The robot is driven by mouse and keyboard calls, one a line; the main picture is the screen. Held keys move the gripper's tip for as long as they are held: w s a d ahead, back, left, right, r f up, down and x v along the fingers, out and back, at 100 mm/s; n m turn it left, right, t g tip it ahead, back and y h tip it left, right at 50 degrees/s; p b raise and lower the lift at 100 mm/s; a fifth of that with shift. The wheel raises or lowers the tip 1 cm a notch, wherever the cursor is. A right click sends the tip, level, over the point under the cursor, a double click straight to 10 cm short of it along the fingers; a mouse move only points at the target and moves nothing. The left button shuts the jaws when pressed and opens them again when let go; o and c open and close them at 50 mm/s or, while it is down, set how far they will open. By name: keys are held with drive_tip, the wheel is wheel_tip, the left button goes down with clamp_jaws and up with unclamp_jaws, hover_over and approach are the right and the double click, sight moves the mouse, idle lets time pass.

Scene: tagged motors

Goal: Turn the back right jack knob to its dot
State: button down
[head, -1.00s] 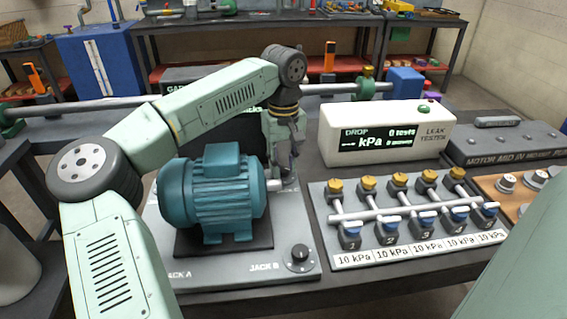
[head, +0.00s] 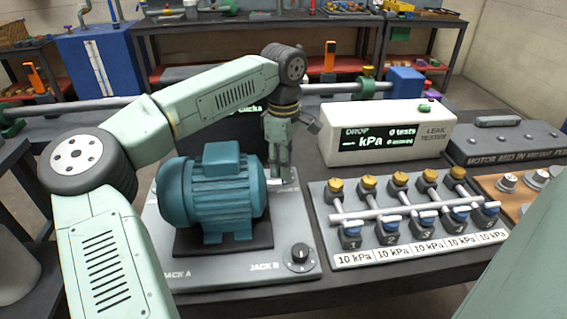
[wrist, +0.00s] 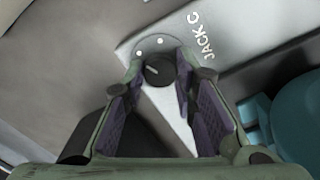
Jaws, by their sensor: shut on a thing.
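The back right jack knob (wrist: 160,72) is a small black knob beside the JACK C label in the wrist view. It sits on a round grey dial, and its short pale pointer mark faces left and slightly up. Two white dots (wrist: 149,47) lie on the dial just above the knob; the pointer does not line up exactly with either. My gripper (wrist: 160,67) is shut on the knob, one finger on each side. In the head view my gripper (head: 281,178) points down behind the motor at the plate's back right; the knob is hidden there.
The teal motor (head: 212,190) stands on the grey plate (head: 215,275) close to my gripper. The JACK B knob (head: 299,253) is at the front right. The leak tester (head: 388,133) and a valve board (head: 425,247) stand to the right.

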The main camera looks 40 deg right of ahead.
drive_tip(key=shift+n, duration=0.5)
drive_tip(key=c, duration=1.3)
unclamp_jaws()
drive_tip(key=shift+r, duration=0.15)
wheel_tip(320, 180, up, 12)
